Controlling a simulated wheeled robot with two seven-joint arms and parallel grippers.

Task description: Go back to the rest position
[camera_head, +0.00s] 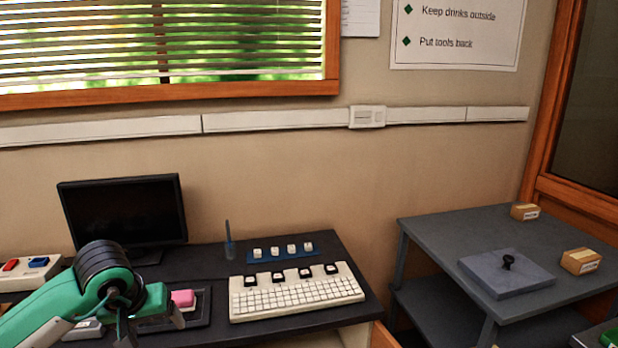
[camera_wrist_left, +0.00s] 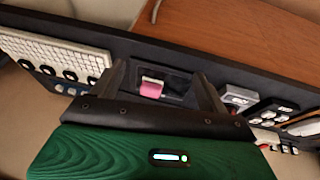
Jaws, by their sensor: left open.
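My left arm comes in at the lower left of the head view. Its gripper (camera_head: 152,328) is low over the front of the dark desk, beside a pink block (camera_head: 183,299). In the left wrist view the two dark fingers (camera_wrist_left: 165,85) stand apart with nothing held between them. The pink block (camera_wrist_left: 152,88) shows beyond the fingers, lying in a dark tray (camera_wrist_left: 178,84). My right gripper is in neither view.
A white keyboard (camera_head: 295,297) with dark keys lies right of the arm. Behind are a blue strip (camera_head: 262,258) of white keys and a monitor (camera_head: 122,212). A grey table (camera_head: 440,232) at right bears a grey plate (camera_head: 480,265) and two small boxes (camera_head: 581,261).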

